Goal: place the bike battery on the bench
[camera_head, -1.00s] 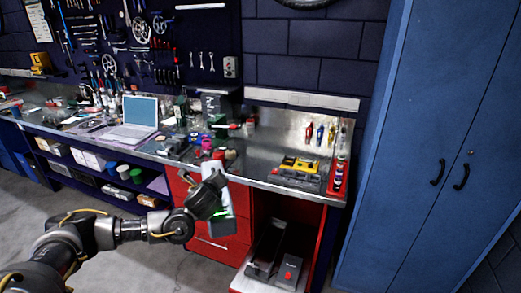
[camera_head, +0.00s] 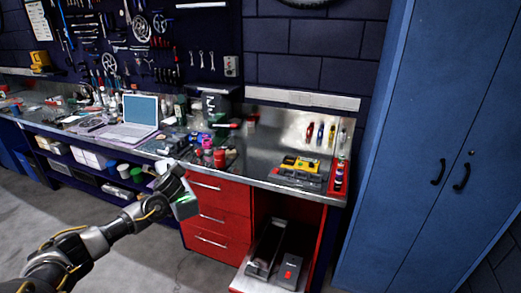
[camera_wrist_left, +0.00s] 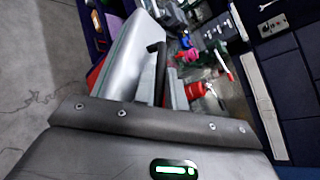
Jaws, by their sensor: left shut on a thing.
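My right gripper is not in view.
A laptop (camera_head: 133,119), bottles and small tools crowd the bench's left and middle. A yellow-and-black item (camera_head: 300,166) and a red holder (camera_head: 337,180) are at the right. Bare metal shows between. A grey unit with a red light (camera_head: 290,271) sits on the lower shelf.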

